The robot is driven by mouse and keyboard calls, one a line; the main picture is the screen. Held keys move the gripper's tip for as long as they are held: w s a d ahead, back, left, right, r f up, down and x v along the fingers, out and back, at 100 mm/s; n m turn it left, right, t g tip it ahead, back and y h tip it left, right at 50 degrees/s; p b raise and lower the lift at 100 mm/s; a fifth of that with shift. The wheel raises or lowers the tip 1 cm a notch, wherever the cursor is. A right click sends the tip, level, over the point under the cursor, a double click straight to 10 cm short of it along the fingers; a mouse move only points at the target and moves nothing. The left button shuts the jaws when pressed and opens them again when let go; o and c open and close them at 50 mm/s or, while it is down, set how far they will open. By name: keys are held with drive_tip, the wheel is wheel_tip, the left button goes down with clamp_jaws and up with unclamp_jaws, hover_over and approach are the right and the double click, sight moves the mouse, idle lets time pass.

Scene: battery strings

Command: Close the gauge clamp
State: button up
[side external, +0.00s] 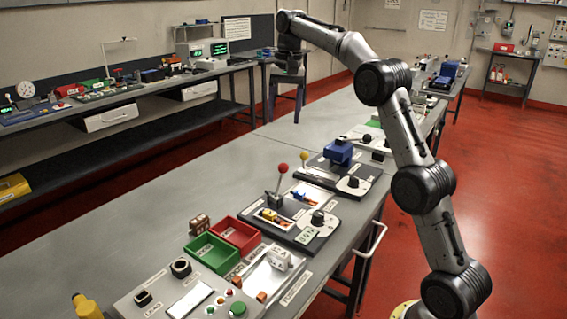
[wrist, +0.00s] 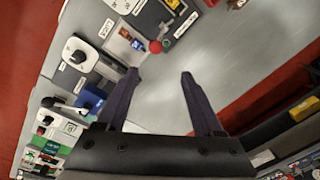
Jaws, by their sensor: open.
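No label is readable enough to tell which fixture is the gauge clamp. A blue block with a black handle (side external: 338,152) sits on a dark board along the bench; a blue part also shows in the wrist view (wrist: 90,98). A lever with a red ball knob (side external: 283,169) stands upright on a nearer board; a red ball shows in the wrist view (wrist: 155,46). A lever with a yellow knob (side external: 304,157) stands beyond it. My gripper (side external: 284,120) is open and empty, pointing down above the bench, apart from every fixture. Both fingers show in the wrist view (wrist: 160,72).
Green (side external: 212,252) and red (side external: 237,234) trays stand near the front. A panel with knobs and buttons (side external: 188,295) lies nearest the camera. A second bench (side external: 130,92) runs along the wall.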

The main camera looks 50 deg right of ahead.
drive_tip(key=f, duration=1.5)
drive_tip(key=shift+w+d+f, duration=0.1)
drive_tip(key=shift+w+d, duration=0.2)
clamp_jaws()
idle(0.9)
